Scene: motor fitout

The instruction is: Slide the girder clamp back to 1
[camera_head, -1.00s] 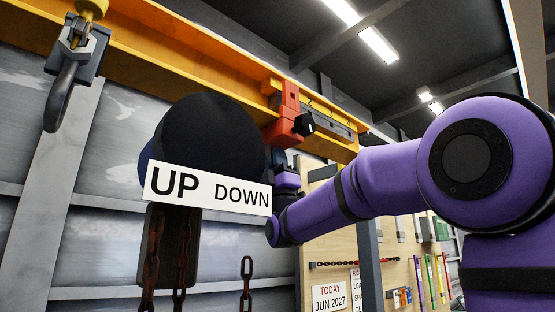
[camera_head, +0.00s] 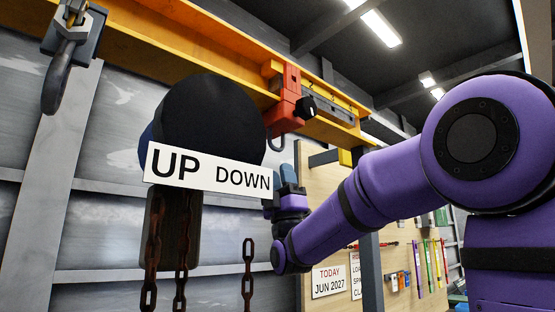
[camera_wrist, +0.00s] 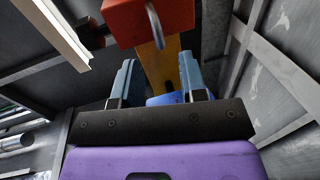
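The red girder clamp (camera_head: 288,110) hangs on the yellow girder (camera_head: 200,62), with a black knob (camera_head: 306,107) on its side and a grey hook below. In the head view my gripper (camera_head: 287,175) is below the clamp and apart from it, partly hidden by the UP DOWN sign. In the wrist view the clamp's red block (camera_wrist: 150,20) and its grey hook (camera_wrist: 155,28) are beyond the fingertips. My gripper (camera_wrist: 157,65) has its two blue-grey fingers spread, with nothing held between them. I cannot read a mark 1.
The dark round hoist body with the UP DOWN sign (camera_head: 210,170) hangs in front at left, with rusty chains (camera_head: 249,270) below. A shackle (camera_head: 62,70) hangs from the girder at far left. A tool board (camera_head: 330,215) stands behind my arm.

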